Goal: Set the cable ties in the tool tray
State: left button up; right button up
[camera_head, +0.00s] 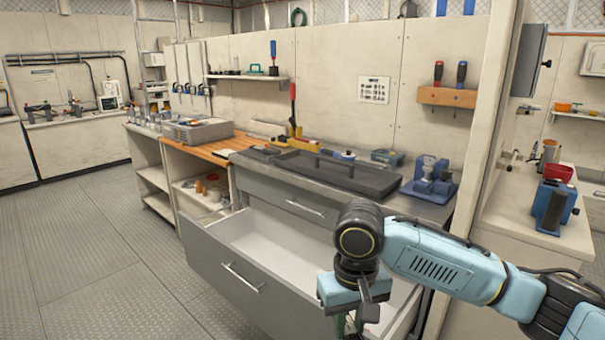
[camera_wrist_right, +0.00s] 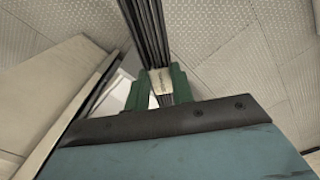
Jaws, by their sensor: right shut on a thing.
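My right gripper (camera_head: 348,322) is low in the head view, in front of the open drawer, its fingertips cut off by the bottom edge. In the right wrist view the green fingers of this gripper (camera_wrist_right: 161,86) are shut on a bundle of long black cable ties (camera_wrist_right: 148,30) with a pale band around it. The bundle's far end runs out of the top of that view. A long, low dark grey tray (camera_head: 385,181) with a raised bar lies on the worktop; it looks like the tool tray. My left gripper is not in view.
The wide grey drawer (camera_head: 240,285) stands open below the worktop; its white inside looks empty where visible. A blue device (camera_head: 430,182) stands right of the tray. A grey box (camera_head: 197,133) sits on the wooden counter. A partition edge (camera_head: 485,110) rises at the right.

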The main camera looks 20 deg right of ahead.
aim_at(316, 164)
jog(key=u, duration=0.75)
jog(key=i, duration=2.4)
jog(key=z, duration=1.15)
